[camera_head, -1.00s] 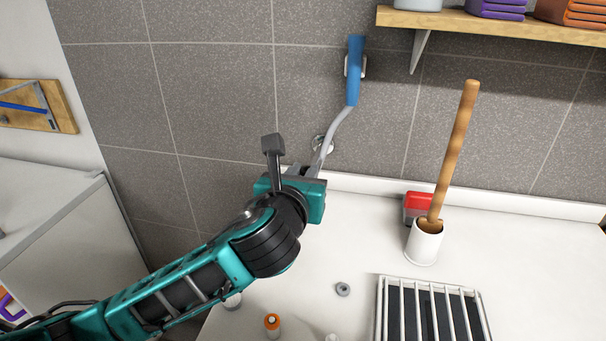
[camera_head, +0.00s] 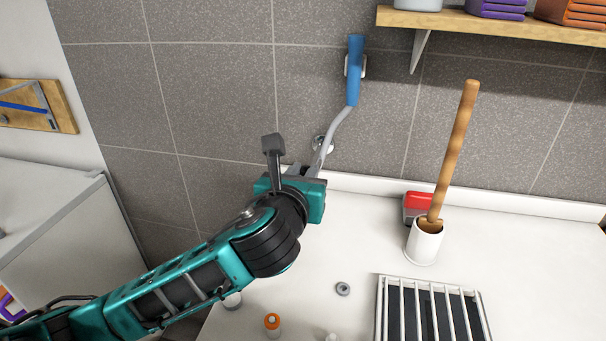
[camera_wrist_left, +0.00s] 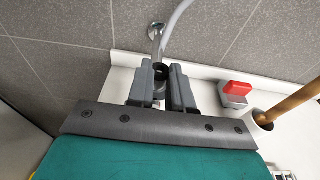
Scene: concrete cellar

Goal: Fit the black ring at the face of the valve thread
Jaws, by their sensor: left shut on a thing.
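My left gripper (camera_head: 308,180) reaches up from the lower left to just below the wall outlet (camera_head: 323,143). It also shows in the left wrist view (camera_wrist_left: 160,82), with its two grey fingers shut on the black ring (camera_wrist_left: 161,70). The ring sits between the fingertips, close to the metal valve (camera_wrist_left: 156,44) under the round wall plate. Whether the ring touches the thread or is around it cannot be told. In the head view the ring and most of the valve are hidden behind the gripper. My right gripper is not in view.
A grey hose runs up to a blue handle (camera_head: 355,72) on the wall. On the white counter (camera_head: 520,240) are a white holder (camera_head: 424,243) with a wooden stick, a red-and-grey block (camera_head: 416,205), a rack (camera_head: 381,310), a small grey ring-shaped piece (camera_head: 343,289) and an orange-capped bottle (camera_head: 272,322).

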